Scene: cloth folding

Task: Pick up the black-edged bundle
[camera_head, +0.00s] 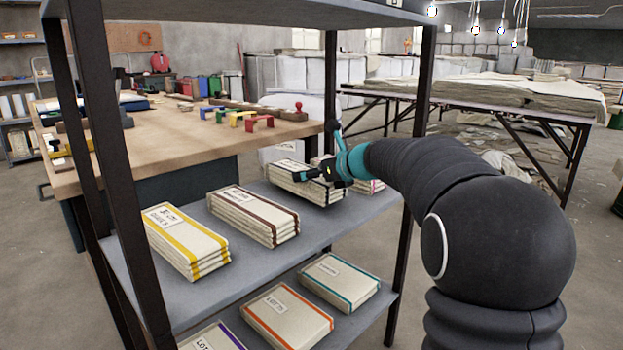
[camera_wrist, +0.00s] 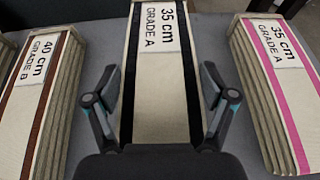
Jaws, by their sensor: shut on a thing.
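The black-edged bundle (camera_wrist: 163,95) is a stack of folded cream cloth with black bands and a white label reading "35 cm GRADE A". In the head view the black-edged bundle (camera_head: 290,172) is on the upper grey shelf, partly hidden by my arm. My gripper (camera_wrist: 160,112) has one finger on each long side of the bundle, near its closer end, and is shut on it. In the head view my gripper (camera_head: 318,172) is over the bundle. I cannot tell whether the bundle is clear of the shelf.
A brown-edged bundle (camera_wrist: 35,90) is at left and a pink-edged bundle (camera_wrist: 275,85) at right, with gaps between. A yellow-edged bundle (camera_head: 185,238) shares the shelf (camera_head: 262,258). Dark posts (camera_head: 110,150) and an upper shelf (camera_head: 250,12) frame the space. More bundles (camera_head: 340,282) lie below.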

